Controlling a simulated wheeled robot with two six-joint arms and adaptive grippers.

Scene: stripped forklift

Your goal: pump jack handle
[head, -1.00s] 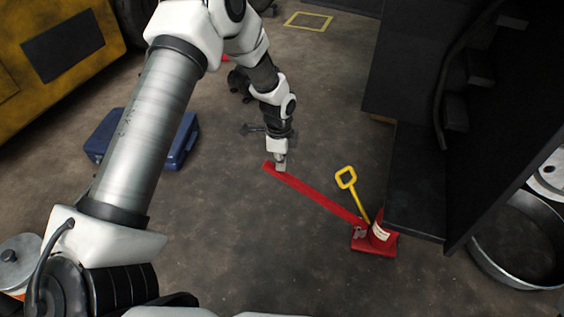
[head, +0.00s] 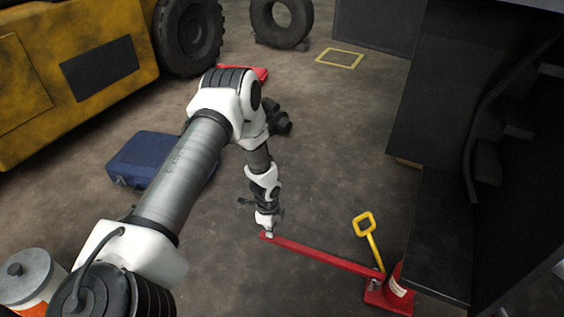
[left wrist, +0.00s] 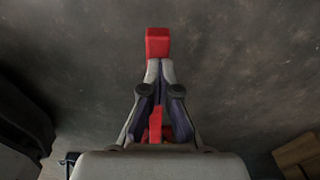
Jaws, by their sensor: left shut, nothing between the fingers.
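The red jack (head: 397,290) stands on the floor at the lower right in the head view, against the black body. Its long red handle (head: 325,256) reaches out to the left at a low slant. My left gripper (head: 268,234) points down at the handle's free end. In the left wrist view, the handle's red end (left wrist: 158,42) shows beyond the closed fingertips of my left gripper (left wrist: 159,66), and more red shows between the finger bases. The fingers are shut and hold nothing. I cannot tell whether they touch the handle. My right gripper is not in view.
A yellow loop-ended lever (head: 366,228) rises beside the jack. The black forklift body (head: 440,240) closes off the right. A blue case (head: 140,160) lies left of my arm, and a tire (head: 281,22) stands at the back. The floor between is mostly clear.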

